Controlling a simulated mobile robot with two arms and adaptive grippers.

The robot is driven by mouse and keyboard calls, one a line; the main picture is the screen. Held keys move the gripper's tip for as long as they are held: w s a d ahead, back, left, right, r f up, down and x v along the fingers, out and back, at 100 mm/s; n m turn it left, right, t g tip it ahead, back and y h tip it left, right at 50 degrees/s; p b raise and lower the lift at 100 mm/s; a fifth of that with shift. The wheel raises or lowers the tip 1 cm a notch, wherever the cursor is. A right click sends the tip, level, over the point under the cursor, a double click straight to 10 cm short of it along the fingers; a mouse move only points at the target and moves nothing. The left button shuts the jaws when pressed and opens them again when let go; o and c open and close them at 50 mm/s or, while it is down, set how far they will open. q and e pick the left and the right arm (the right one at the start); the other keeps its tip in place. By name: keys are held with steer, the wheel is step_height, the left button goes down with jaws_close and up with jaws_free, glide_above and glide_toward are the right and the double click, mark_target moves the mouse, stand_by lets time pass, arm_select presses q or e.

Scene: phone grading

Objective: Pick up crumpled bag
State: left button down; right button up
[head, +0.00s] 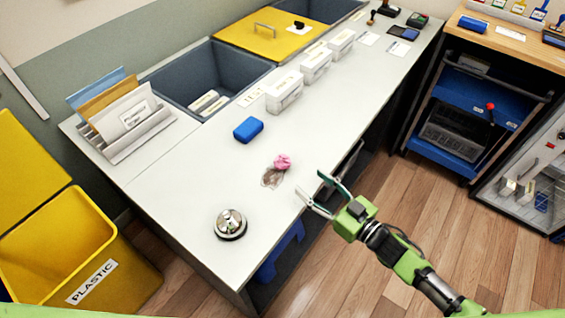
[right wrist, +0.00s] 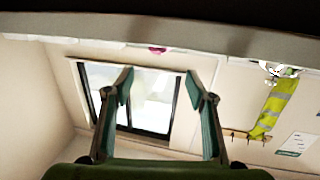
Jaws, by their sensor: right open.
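A crumpled pink lump (head: 283,162) lies on the white counter, touching a clear, wrinkled, brownish bag (head: 272,179). I cannot tell whether the two are one piece. A bit of the pink lump (right wrist: 157,50) also shows in the right wrist view, beyond the fingertips. My right gripper (head: 310,183) is open and empty, to the right of the bag and by the counter's front edge. In the right wrist view its two fingers (right wrist: 159,73) stand wide apart with nothing between them. My left gripper is not in view.
A silver bell (head: 230,223) stands on the counter's near end. A blue block (head: 248,129) and white boxes (head: 284,94) lie farther back. A document rack (head: 135,134) and a yellow plastic bin (head: 88,262) are at the left. The counter around the bag is clear.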

mark_target(287, 164)
steer(key=b+x, duration=0.2)
steer(key=x, duration=0.6)
steer(key=shift+b, duration=0.4)
steer(key=b+x, duration=0.2)
steer(key=x, duration=0.1)
steer(key=b+x, duration=0.1)
steer(key=shift+w+a+f, duration=0.15)
steer(key=shift+w+f, duration=0.1)
steer(key=shift+f, duration=0.15)
steer(key=shift+w+a, duration=0.15)
steer(key=shift+w, duration=0.05)
steer(key=shift+r, duration=0.15)
steer(key=c, duration=0.8)
